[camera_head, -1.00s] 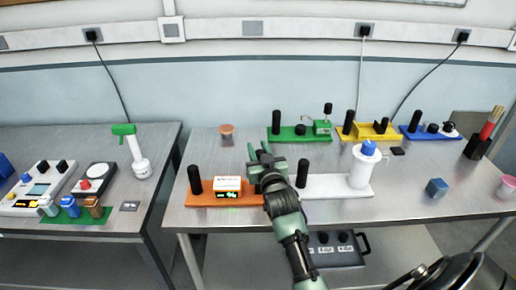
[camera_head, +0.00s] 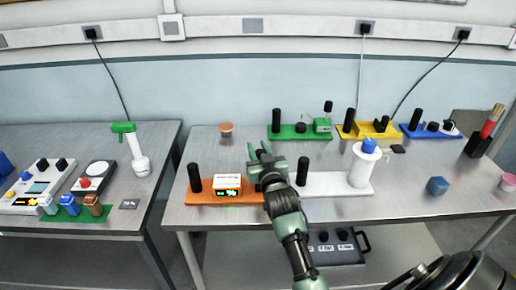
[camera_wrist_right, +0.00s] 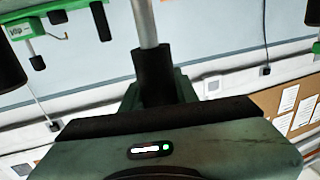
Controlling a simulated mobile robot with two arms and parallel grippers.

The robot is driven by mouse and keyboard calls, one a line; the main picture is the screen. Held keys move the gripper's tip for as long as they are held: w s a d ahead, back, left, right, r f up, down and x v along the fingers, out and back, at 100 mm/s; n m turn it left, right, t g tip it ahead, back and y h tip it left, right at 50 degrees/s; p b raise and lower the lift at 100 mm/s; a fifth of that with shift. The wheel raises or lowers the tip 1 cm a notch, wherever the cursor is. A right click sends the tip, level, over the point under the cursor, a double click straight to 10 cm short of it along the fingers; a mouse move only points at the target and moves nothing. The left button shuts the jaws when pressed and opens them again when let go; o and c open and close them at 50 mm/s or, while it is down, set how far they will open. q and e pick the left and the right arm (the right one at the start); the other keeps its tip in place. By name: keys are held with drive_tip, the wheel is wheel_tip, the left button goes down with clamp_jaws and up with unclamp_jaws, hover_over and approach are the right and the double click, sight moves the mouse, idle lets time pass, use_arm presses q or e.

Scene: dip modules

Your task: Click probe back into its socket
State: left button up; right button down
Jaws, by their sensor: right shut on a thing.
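My right gripper (camera_head: 268,166) is over the front of the middle table, between the orange module (camera_head: 207,198) and the white module (camera_head: 335,186). In the right wrist view it is shut on a grey rod with a black sleeve (camera_wrist_right: 154,75), which looks like the probe. The rod's far end is out of that view. In the head view the arm and fingers hide the held part, and no socket can be made out. The orange module carries a black post (camera_head: 194,179) and a white box with a lit green display (camera_head: 229,185). My left gripper is not in view.
A green module (camera_head: 290,135), a yellow module (camera_head: 362,133) and a blue module (camera_head: 425,133) stand along the back. A white jug-like piece with a blue top (camera_head: 362,165) stands at the white module's right end. A blue cube (camera_head: 437,187) lies further right.

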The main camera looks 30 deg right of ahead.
drive_tip(key=shift+f+b, duration=1.2)
drive_tip(key=shift+f, duration=0.75)
idle(0.6)
drive_tip(key=shift+c, duration=2.2)
unclamp_jaws()
drive_tip(key=shift+r, duration=0.1)
wheel_tip(320, 180, up, 9)
drive_tip(key=p, duration=0.9)
